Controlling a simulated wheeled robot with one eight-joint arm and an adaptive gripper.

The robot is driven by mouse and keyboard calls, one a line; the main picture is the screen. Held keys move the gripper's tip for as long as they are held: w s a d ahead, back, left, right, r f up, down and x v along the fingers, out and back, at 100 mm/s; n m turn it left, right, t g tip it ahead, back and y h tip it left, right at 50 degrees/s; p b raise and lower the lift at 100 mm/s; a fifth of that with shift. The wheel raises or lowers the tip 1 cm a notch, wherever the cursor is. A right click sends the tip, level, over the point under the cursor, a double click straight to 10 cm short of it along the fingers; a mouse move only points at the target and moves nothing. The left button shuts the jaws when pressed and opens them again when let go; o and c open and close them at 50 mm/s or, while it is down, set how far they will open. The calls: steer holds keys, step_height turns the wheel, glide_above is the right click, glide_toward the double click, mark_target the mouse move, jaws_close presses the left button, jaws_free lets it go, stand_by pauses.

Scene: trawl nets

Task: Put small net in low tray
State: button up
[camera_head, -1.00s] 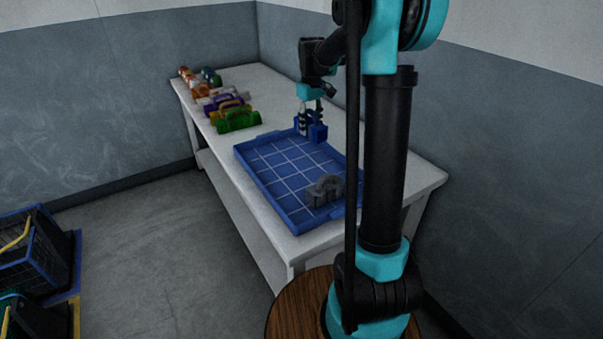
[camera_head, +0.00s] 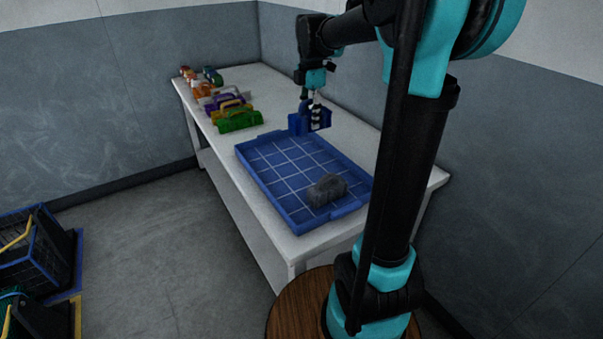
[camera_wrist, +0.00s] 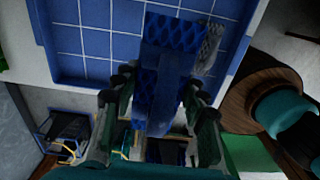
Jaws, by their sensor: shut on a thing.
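My gripper (camera_head: 314,102) is shut on a blue net bundle (camera_head: 297,124) and holds it above the far part of the low blue tray (camera_head: 246,162). In the wrist view the blue net (camera_wrist: 176,32) sits between the fingers of my gripper (camera_wrist: 160,100), with the gridded tray floor (camera_wrist: 100,40) beyond it. A grey net (camera_head: 328,187) lies in the tray near its front right corner. It also shows in the wrist view (camera_wrist: 210,45), partly hidden behind the blue net.
A white table (camera_head: 215,142) bears the tray. Several coloured bundles, with a green one (camera_head: 240,120) nearest, lie in a row at the table's far left. Dark crates (camera_head: 35,255) stand on the floor at the left. Much of the tray floor is bare.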

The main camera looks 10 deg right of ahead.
steer(key=shift+s, duration=0.1)
steer(key=shift+f+n, duration=0.3)
steer(key=shift+f, duration=0.05)
step_height(320, 180, down, 19)
steer(key=shift+f, duration=0.1)
stand_by(0.3)
steer(key=o, duration=1.2)
steer(key=shift+f, duration=0.1)
step_height(320, 180, up, 12)
